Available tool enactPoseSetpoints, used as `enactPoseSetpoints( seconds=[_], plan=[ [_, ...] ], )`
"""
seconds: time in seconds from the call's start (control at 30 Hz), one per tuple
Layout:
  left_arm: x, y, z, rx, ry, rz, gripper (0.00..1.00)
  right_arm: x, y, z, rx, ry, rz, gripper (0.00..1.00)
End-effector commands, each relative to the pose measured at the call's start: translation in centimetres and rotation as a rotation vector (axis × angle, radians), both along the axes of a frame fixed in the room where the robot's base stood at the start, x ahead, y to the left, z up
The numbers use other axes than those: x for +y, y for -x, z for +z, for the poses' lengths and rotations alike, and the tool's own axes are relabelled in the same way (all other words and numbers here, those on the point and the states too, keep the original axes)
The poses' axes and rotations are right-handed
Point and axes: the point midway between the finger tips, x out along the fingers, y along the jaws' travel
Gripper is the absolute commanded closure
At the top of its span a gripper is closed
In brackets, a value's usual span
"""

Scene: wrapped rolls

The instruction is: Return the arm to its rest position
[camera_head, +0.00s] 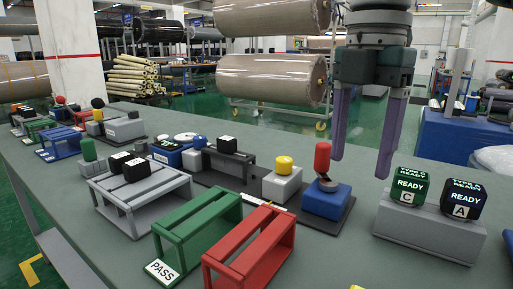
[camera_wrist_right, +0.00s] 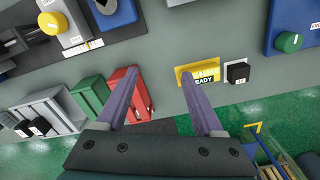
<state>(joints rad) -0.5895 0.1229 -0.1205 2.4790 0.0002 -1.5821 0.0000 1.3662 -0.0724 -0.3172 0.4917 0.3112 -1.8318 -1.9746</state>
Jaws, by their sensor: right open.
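My right gripper (camera_head: 361,167) hangs pointing down over the right part of the table (camera_head: 345,250) in the head view. Its two purple fingers are spread apart with nothing between them. In the wrist view the right gripper (camera_wrist_right: 157,72) also shows open and empty above the table surface. My left gripper is not in view. In the head view a green READY C block (camera_head: 409,187) and a black READY A block (camera_head: 463,200) sit on a grey stand (camera_head: 430,232) to the right of the fingers.
A red cylinder (camera_head: 322,156) stands on a blue base (camera_head: 327,200), left of the fingers. A yellow button (camera_head: 284,165) tops a grey box. Red (camera_head: 250,249) and green (camera_head: 200,222) racks stand nearer, with a grey rack (camera_head: 140,195) further left. Large wrapped rolls (camera_head: 270,78) hang behind.

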Motion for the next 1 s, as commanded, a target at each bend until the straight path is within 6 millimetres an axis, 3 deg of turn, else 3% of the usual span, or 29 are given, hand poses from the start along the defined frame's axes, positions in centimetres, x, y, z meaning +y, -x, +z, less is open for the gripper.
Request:
enactPoseSetpoints(
  seconds=[0.27, 0.47, 0.57, 0.73, 1.0],
  plan=[
    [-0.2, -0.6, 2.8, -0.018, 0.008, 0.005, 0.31, 0.5, 0.7, -3.0, -0.026, -0.027, -0.21, 0.31],
    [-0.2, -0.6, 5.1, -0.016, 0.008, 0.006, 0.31, 0.5, 2.7, -5.8, -0.046, -0.058, -0.441, 0.31],
    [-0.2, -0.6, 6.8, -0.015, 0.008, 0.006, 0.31, 0.4, 4.9, -7.2, -0.06, -0.084, -0.621, 0.31],
    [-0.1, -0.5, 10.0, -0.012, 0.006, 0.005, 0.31, -0.6, 10.6, -8.7, -0.085, -0.132, -0.997, 0.31],
    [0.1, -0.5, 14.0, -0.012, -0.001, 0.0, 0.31, -2.9, 20.5, -6.2, -0.13, -0.211, -1.551, 0.31]
  ],
)
